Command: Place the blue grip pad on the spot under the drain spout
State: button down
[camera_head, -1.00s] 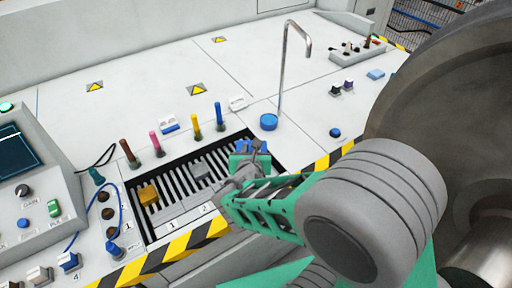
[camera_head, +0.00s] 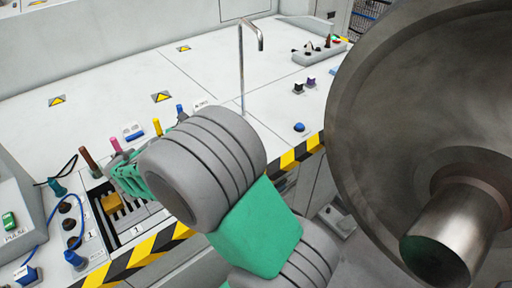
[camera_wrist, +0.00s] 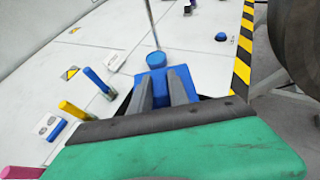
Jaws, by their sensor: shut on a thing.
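My gripper (camera_wrist: 161,91) shows in the wrist view with its two grey fingers shut on the blue grip pad (camera_wrist: 160,82). Blue parts of the pad show between and beside the fingers. Just beyond it, a round blue disc (camera_wrist: 156,60) lies on the white bench top, at the foot of the drain spout (camera_wrist: 151,22). I cannot tell how high the pad is above the bench. In the head view the hooked metal spout (camera_head: 241,65) stands upright, but my arm hides the gripper, the pad and the disc.
A slotted tray (camera_head: 125,222) with a yellow block (camera_head: 111,204) lies at the bench's front, partly hidden by my arm. Yellow (camera_wrist: 71,109) and blue pegs stand left of my gripper. A large metal wheel (camera_head: 390,110) stands close on the right. Bench behind the spout is clear.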

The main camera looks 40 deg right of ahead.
jog(key=s+d+m+g+h+b, duration=0.1)
jog(key=s+d+m+g+b, duration=0.1)
jog(key=s+d+m+g, duration=0.6)
jog(key=shift+n+t, duration=0.5)
jog(key=shift+n, duration=0.4)
jog(key=w+d+f, duration=0.2)
jog(key=d+f, duration=0.1)
jog(key=d, duration=0.1)
jog(key=w+d+f+b, duration=0.1)
jog(key=w+d+f, duration=0.1)
jog(key=d+f, duration=0.1)
jog(key=w+d+f+b, duration=0.1)
jog(key=w+d+f, duration=0.1)
jog(key=d+f, duration=0.2)
jog(key=shift+w+d, duration=0.2)
jog(key=shift+d, duration=0.85)
notch_tip(320, 180, down, 3)
jog(key=shift+d+f, duration=0.1)
jog(key=shift+d, duration=0.05)
jog(key=shift+f, duration=0.15)
jog(key=c, duration=1.3)
grip_release()
jog(key=shift+f, duration=0.1)
jog(key=shift+o, duration=0.2)
